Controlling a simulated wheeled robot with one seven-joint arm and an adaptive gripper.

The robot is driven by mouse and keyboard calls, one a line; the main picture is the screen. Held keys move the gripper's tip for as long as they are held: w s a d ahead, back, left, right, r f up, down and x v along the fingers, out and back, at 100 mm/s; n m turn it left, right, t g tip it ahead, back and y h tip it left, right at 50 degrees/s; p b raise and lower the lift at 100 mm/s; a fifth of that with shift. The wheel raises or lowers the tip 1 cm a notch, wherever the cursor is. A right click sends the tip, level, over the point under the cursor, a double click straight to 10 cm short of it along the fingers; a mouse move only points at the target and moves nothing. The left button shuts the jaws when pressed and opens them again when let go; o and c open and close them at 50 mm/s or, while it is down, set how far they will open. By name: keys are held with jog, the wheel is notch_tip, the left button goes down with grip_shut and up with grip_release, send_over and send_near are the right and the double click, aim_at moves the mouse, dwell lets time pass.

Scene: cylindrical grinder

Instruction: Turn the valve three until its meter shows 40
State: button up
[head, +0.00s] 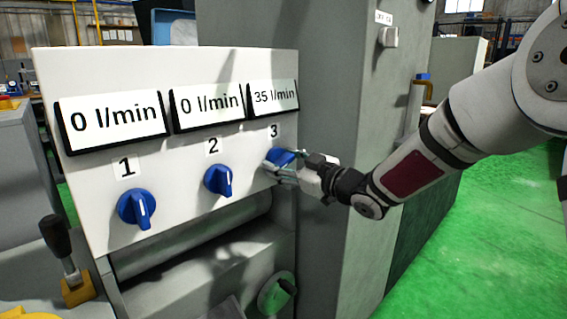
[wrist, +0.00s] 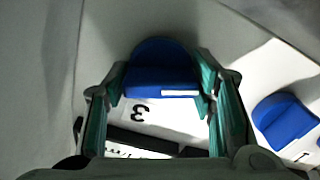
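Valve three is a blue knob (head: 282,156) on the right of a white panel, below the label 3. Its meter (head: 273,97) reads 35 l/min. My gripper (head: 279,165) is at this knob, its fingers partly covering it. In the wrist view the knob (wrist: 160,80) sits between my two green-padded fingers (wrist: 162,90), which press on both sides of its raised grip. The white mark on the grip lies crosswise in that view, towards the right finger. The label 3 shows upside down between the fingers.
Valve two (head: 218,181) and valve one (head: 138,208) are blue knobs to the left, with meters (head: 207,105) and (head: 111,116) both reading 0 l/min. Valve two's knob (wrist: 285,118) is close beside my right finger in the wrist view. A grey machine cabinet (head: 335,150) stands behind my wrist.

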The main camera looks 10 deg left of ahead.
jog(key=shift+c, duration=0.9)
jog(key=shift+f+n+b, duration=0.15)
jog(key=shift+n+b, duration=0.25)
jog(key=shift+b, duration=0.2)
jog(key=shift+n+b, duration=0.45)
jog(key=shift+n, duration=0.15)
jog(key=o, duration=1.1)
jog(key=v, duration=1.2)
jog(key=shift+s, duration=0.1)
